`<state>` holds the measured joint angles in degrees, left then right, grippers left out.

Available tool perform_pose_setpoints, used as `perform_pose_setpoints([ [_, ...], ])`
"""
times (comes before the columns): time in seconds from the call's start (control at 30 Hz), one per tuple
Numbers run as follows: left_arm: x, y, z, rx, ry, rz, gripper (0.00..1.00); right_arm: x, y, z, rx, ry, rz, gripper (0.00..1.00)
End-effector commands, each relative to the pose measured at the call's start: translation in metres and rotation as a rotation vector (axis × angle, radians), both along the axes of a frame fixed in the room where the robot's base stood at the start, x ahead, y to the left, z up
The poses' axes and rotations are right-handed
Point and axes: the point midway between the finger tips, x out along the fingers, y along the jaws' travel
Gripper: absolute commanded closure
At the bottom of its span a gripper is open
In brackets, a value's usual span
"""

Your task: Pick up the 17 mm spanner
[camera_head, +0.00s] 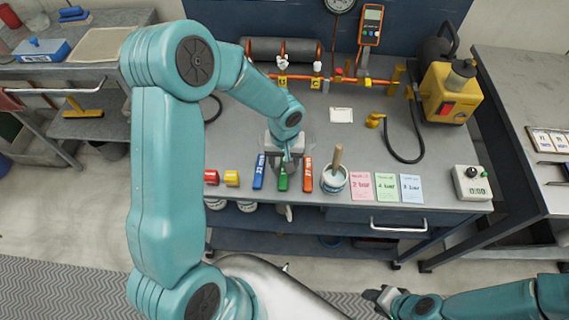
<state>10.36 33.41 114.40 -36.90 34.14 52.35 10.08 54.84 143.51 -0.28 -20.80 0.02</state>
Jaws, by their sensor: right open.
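Blue (259,171), green (283,181) and orange (308,174) handled tools lie side by side near the bench's front edge. They may be the spanners; their size marks are too small to read, so I cannot tell which is 17 mm. My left gripper (289,163) points down at the green one and hides its far end. I cannot tell whether its fingers touch or hold it. My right gripper (377,296) is open, low at the bottom of the view, away from the bench.
A pot with a wooden-handled brush (334,180) stands right of the orange tool, beside pink, green and blue cards (387,187). Red and yellow pieces (222,178) lie left. Copper pipework (330,80) and a yellow pump (450,92) stand behind. The grey bench middle is mostly clear.

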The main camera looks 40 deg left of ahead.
Motion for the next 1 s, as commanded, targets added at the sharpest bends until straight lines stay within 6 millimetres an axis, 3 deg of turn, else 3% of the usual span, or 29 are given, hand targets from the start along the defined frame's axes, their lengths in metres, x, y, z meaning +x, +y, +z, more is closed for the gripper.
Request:
perform_pose_setpoints([
  [0.3,0.001,0.000,-0.007,0.001,-0.001,0.000,0.48,0.000,0.000,0.000,0.000,0.000,0.000,0.57],
  [0.47,0.001,0.000,-0.007,0.001,-0.001,0.000,1.00,0.000,0.000,0.000,0.000,0.000,0.000,0.57],
  [0.8,0.001,0.000,-0.005,0.001,-0.001,0.000,1.00,0.000,0.000,0.000,0.000,0.000,0.000,0.57],
  [1.0,0.002,0.001,0.015,0.001,-0.006,0.001,1.00,0.000,0.000,0.000,0.000,0.000,0.000,0.57],
])
